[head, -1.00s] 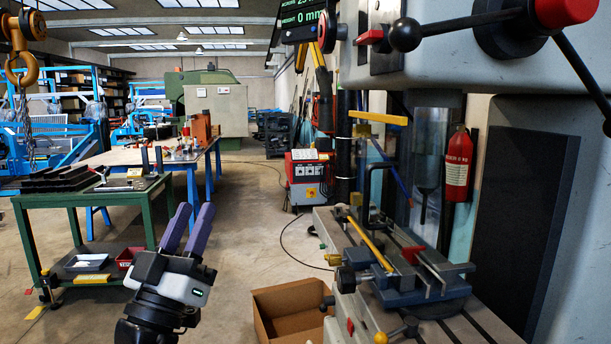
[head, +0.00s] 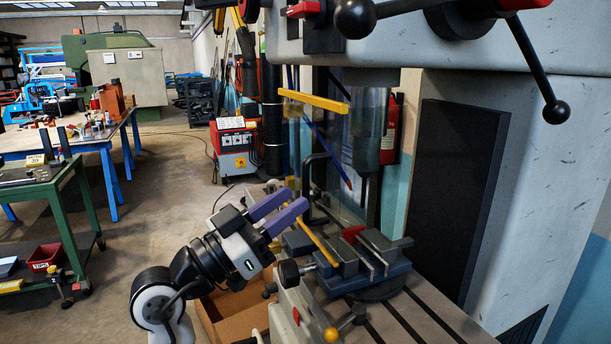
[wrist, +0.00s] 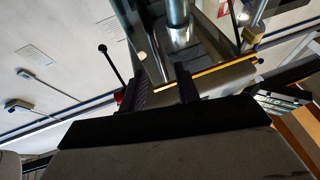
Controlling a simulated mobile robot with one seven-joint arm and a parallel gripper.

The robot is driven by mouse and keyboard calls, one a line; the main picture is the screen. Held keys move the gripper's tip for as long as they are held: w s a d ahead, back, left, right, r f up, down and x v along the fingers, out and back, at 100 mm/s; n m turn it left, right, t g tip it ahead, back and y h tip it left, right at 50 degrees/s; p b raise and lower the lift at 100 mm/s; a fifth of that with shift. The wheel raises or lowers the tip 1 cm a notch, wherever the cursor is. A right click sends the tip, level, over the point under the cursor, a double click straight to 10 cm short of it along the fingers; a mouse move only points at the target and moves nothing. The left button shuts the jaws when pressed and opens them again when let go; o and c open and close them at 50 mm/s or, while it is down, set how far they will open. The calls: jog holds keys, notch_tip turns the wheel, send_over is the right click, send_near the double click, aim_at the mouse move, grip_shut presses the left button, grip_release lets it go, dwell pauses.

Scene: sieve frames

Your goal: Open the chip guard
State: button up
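The chip guard (head: 345,135) is a clear panel in front of the drill press spindle, with a yellow bar (head: 313,101) along its top edge. It hangs down over the vise area, and its lower part is hard to make out. My gripper (head: 297,197) has two purple fingers, apart with nothing between them. It is below and in front of the guard, pointing up and right. In the wrist view the fingers (wrist: 163,88) stand apart, and the yellow bar (wrist: 225,67) shows beyond them to the right.
A blue-grey vise (head: 365,262) with a yellow rod (head: 320,246) sits on the slotted machine table (head: 430,320), close to my gripper. A cardboard box (head: 240,318) is on the floor below. Black-knobbed feed levers (head: 536,70) stick out above right. A green workbench (head: 50,190) stands left.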

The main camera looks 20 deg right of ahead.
aim_at(306, 216)
jog(key=shift+p+x, duration=0.6)
jog(key=shift+x, duration=1.75)
grip_shut()
